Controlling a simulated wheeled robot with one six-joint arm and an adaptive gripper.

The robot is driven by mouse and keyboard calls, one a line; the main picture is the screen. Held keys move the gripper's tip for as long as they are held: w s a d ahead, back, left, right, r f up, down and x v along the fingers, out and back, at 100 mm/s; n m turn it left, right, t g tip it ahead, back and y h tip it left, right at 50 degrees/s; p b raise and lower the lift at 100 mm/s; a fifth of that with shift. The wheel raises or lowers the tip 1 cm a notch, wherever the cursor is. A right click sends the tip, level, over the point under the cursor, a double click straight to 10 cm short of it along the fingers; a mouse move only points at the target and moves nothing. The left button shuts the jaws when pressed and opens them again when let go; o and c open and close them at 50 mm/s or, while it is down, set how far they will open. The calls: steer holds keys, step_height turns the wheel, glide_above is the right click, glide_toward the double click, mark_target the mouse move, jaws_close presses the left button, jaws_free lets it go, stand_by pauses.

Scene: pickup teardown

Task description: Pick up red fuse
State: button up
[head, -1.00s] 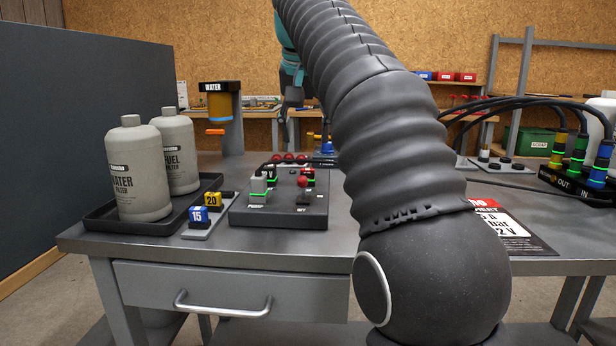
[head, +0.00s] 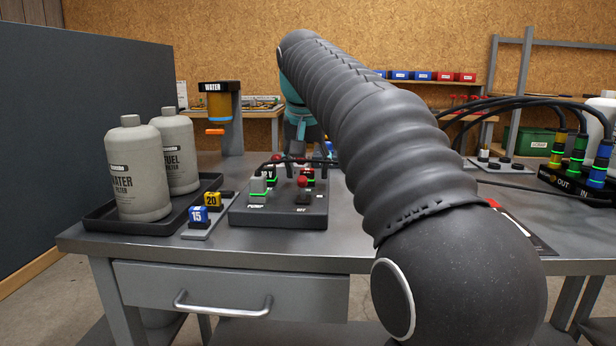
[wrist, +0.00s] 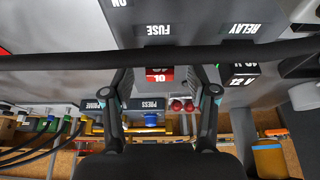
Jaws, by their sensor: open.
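The red fuse (wrist: 160,76), marked 10, sits by the FUSE label of the dark panel and appears upside down in the wrist view. My gripper (wrist: 165,82) is open, with one finger on each side of the fuse in that picture. I see no contact, and the gap in depth is hard to judge. In the head view my gripper (head: 302,158) hangs over the back of the panel (head: 278,217), partly hiding the fuse area.
A dark cable (wrist: 240,54) crosses the wrist view close to the fuse. A black relay block (wrist: 238,73) stands beside it. Blue (head: 198,215) and yellow (head: 212,201) fuses stand left of the panel, near two grey filter bottles (head: 138,170) in a tray.

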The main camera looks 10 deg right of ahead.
steer(key=c, duration=0.9)
steer(key=shift+o, duration=0.2)
steer(key=shift+r, duration=0.1)
